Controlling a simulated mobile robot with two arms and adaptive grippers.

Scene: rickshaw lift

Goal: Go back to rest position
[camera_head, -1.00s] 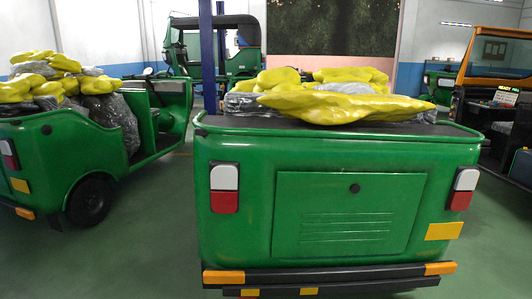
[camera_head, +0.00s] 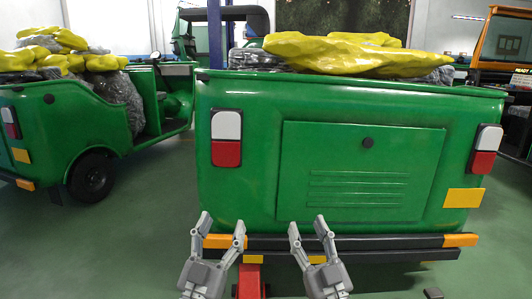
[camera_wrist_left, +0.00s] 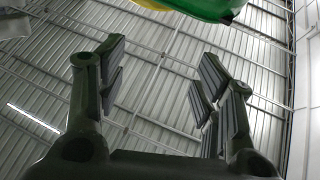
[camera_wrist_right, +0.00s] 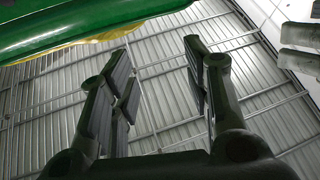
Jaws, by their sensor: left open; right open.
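The green rickshaw (camera_head: 230,185) stands straight ahead in the head view, its rear side facing me. A dark bumper (camera_head: 385,245) with orange end pieces runs along its bottom. My left gripper (camera_head: 224,222) and my right gripper (camera_head: 308,228) show side by side in front of the bumper, fingers pointing up. Both are open and empty. In the left wrist view my left gripper's fingers (camera_wrist_left: 155,75) are spread against the ceiling. In the right wrist view the fingers (camera_wrist_right: 160,65) are spread too, with the rickshaw's green edge (camera_wrist_right: 70,25) at upper left.
Yellow sacks (camera_head: 355,55) lie on the rickshaw's bed. A second green rickshaw (camera_head: 55,130) with sacks stands at the left. An orange and black vehicle (camera_head: 505,50) is at the right. A red piece (camera_head: 250,280) shows between my grippers. Green floor is open at lower left.

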